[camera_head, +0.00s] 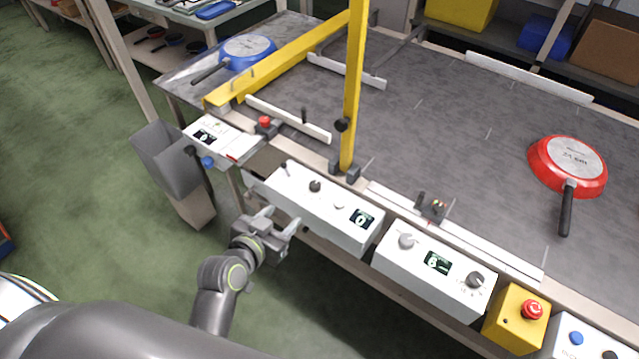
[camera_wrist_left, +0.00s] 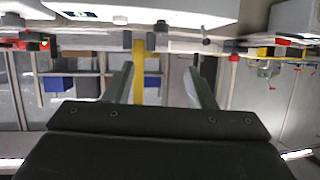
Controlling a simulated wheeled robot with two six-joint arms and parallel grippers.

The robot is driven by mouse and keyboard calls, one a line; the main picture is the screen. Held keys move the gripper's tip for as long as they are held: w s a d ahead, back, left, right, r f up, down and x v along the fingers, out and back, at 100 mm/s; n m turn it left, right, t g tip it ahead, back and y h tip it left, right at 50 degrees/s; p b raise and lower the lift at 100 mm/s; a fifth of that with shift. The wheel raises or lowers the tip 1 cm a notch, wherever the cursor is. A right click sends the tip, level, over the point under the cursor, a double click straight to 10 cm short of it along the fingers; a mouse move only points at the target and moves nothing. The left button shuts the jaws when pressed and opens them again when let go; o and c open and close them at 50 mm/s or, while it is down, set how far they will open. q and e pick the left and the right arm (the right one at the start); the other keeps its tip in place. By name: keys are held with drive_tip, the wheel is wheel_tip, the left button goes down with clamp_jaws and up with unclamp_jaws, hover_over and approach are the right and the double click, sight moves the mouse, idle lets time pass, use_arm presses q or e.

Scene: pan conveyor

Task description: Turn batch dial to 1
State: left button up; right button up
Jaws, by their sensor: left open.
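A white control box (camera_head: 325,215) on the conveyor's front edge carries a small lever, a black knob (camera_head: 315,186), a pale knob (camera_head: 339,205) and a display reading 0 (camera_head: 362,218). A second white box (camera_head: 435,270) to its right has a grey knob (camera_head: 407,240), a lit display (camera_head: 437,262) and a dark knob (camera_head: 474,279). I cannot read which one is the batch dial. My left gripper (camera_head: 280,218) is open and empty, in front of the first box and apart from it. The left wrist view shows its spread fingers (camera_wrist_left: 160,70) with nothing between. My right gripper is out of view.
A yellow box with a red button (camera_head: 532,309) stands further right. A yellow gantry post (camera_head: 353,90) rises behind the first box. A grey bin (camera_head: 165,160) hangs at left.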

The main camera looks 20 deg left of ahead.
sight(313, 185)
use_arm(q)
drive_tip(key=p+x, duration=0.1)
drive_tip(key=x, duration=1.6)
drive_tip(key=shift+a+f, duration=0.1)
drive_tip(key=shift+c, duration=0.4)
drive_tip(key=c, duration=0.9)
drive_tip(key=shift+f+m+h+b, duration=0.2)
drive_tip(key=shift+m+h+b, duration=0.1)
drive_tip(key=shift+b, duration=0.3)
drive_tip(key=m+g+h+b, duration=0.1)
drive_tip(key=m+h+b, duration=0.1)
drive_tip(key=b, duration=0.2)
drive_tip(key=m+g+h+b, duration=0.1)
drive_tip(key=m+h+b, duration=0.1)
drive_tip(key=b, duration=0.3)
drive_tip(key=m+g+h+b, duration=0.2)
drive_tip(key=b, duration=0.3)
drive_tip(key=shift+w+a+m+h, duration=0.2)
drive_tip(key=shift+a+m+h, duration=0.1)
drive_tip(key=shift+a+h, duration=0.1)
drive_tip(key=shift+r+m+g+b, duration=0.15)
drive_tip(key=shift+m+g+b, duration=0.25)
drive_tip(key=shift+b, duration=0.35)
